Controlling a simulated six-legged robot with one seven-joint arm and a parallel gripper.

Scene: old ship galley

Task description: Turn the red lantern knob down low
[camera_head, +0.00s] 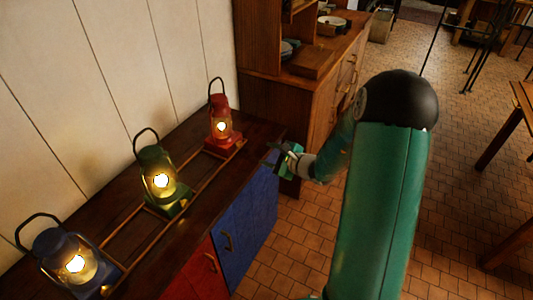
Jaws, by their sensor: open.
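The red lantern (222,121) stands upright and lit at the far end of a row on the dark wooden counter. Its handle loop is raised. Its knob is too small to make out. My gripper (281,154) is open and empty, to the right of the red lantern, by the counter's right edge. It is apart from the lantern. My green arm (378,210) comes in from the lower right.
A green lantern (158,178) and a blue lantern (72,260), both lit, stand nearer along the counter (205,203) within a thin wooden rail. A wooden cabinet (262,65) rises behind the red lantern. Blue (246,222) and red (200,275) doors front the counter. Tiled floor lies right.

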